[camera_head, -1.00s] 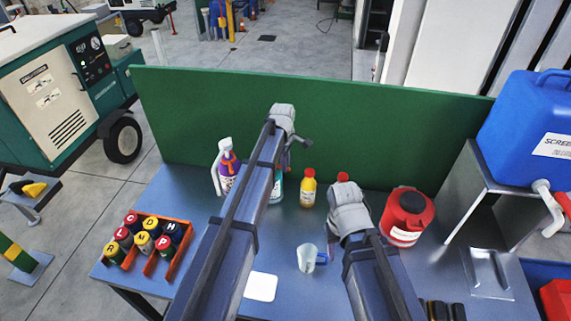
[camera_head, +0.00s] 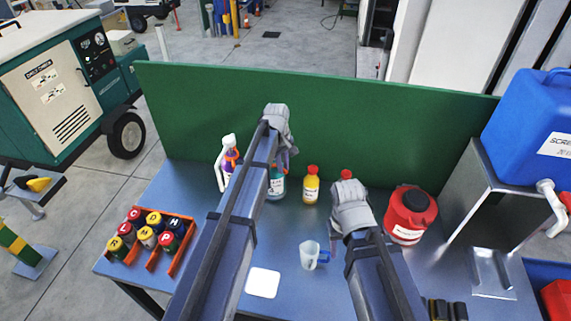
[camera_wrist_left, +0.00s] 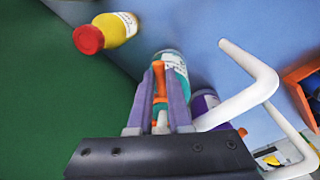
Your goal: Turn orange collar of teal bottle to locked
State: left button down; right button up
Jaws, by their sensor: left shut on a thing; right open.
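The teal bottle (camera_head: 277,187) stands on the blue table near the green board, partly hidden behind my left arm. In the left wrist view the teal bottle (camera_wrist_left: 178,66) shows just beyond the fingers. Its orange collar (camera_wrist_left: 159,82) lies between the fingers of my left gripper (camera_wrist_left: 160,78), which is shut on it. In the head view my left gripper (camera_head: 287,157) is above the bottle and mostly hides the collar. The collar's lock marking cannot be made out. My right gripper (camera_head: 336,228) is open and empty, above the table near the clear cup.
A clear cup (camera_head: 308,256), white card (camera_head: 263,283), red can (camera_head: 408,219) and orange rack (camera_head: 178,258) are also on the table.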

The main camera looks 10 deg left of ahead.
pick_arm(q)
jog(key=shift+s+a+m, duration=0.25)
jog(key=shift+m, duration=0.35)
jog(key=c, duration=0.8)
grip_release()
jog(key=shift+c, duration=0.2)
